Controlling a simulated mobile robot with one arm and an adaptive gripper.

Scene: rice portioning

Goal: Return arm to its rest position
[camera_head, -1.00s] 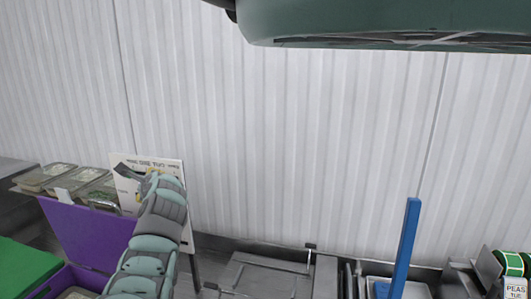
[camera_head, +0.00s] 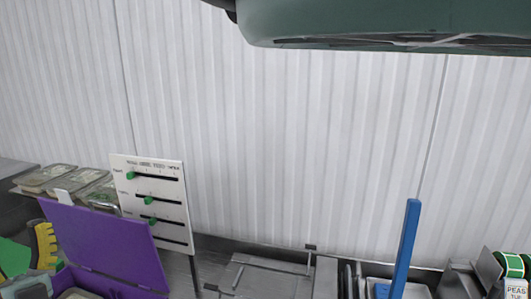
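My gripper's fingers cannot be made out in the head view. A grey-green part with dark edges shows at the bottom left corner and looks like a piece of my arm; most of the arm is outside the picture. A yellow piece with dark notches (camera_head: 46,243) stands just above it, in front of the left edge of the purple lid; I cannot tell what it belongs to.
The purple box's raised lid (camera_head: 100,240) stands at the lower left, with a green surface (camera_head: 14,258) beside it. Food trays (camera_head: 45,177) sit behind. A blue upright handle (camera_head: 405,248) and a peas can (camera_head: 514,265) are at the right. The corrugated wall closes the back.

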